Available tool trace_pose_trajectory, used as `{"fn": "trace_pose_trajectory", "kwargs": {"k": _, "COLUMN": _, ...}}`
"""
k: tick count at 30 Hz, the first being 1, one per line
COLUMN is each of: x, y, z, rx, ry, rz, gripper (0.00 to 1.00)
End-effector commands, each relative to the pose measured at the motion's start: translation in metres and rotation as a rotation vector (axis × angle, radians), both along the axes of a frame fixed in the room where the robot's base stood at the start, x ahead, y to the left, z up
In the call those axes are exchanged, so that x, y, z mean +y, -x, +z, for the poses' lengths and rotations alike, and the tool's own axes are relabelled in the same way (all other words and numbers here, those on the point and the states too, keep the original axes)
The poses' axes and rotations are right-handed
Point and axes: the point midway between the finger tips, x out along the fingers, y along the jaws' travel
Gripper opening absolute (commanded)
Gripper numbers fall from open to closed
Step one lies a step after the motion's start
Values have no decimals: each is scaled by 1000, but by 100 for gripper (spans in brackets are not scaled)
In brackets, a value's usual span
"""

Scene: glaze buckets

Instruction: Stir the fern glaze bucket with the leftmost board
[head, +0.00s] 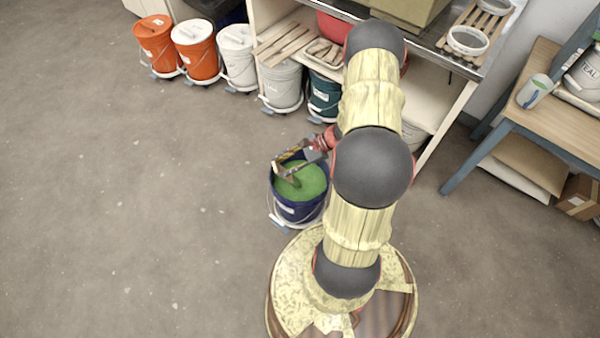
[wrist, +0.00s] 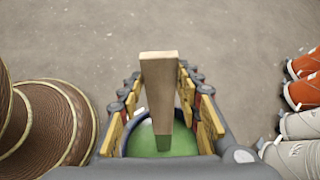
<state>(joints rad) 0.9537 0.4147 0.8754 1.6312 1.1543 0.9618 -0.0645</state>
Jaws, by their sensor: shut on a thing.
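A dark blue bucket (head: 297,211) full of green glaze (head: 311,180) stands on the floor on a wheeled dolly, left of my arm. My gripper (head: 291,163) is over the bucket and shut on a wooden board (head: 288,177). In the wrist view, the board (wrist: 159,85) stands between the fingers of my gripper (wrist: 161,105). Its lower part is green, and its low end meets the green glaze (wrist: 145,143) inside the bucket rim. How deep the board goes is hidden. Several other boards (head: 283,42) lie on the shelf top.
Lidded orange buckets (head: 155,43) and white buckets (head: 237,57) stand in a row at the back left. A grey bucket (head: 281,84) and a dark teal bucket (head: 323,96) stand under the shelf. A wooden table (head: 555,115) is at right. The floor at left is clear.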

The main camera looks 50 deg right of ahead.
Motion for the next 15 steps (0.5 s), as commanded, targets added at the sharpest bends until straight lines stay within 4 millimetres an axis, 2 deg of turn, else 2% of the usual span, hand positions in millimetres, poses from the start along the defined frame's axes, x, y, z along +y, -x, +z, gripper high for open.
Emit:
{"fn": "trace_pose_trajectory", "kwargs": {"k": 1, "x": 2, "y": 0, "z": 7, "rx": -1, "ry": 0, "rz": 1, "gripper": 0}}
{"fn": "trace_pose_trajectory", "kwargs": {"k": 15, "x": 18, "y": 3, "z": 47, "rx": -1, "ry": 1, "rz": 0, "gripper": 0}}
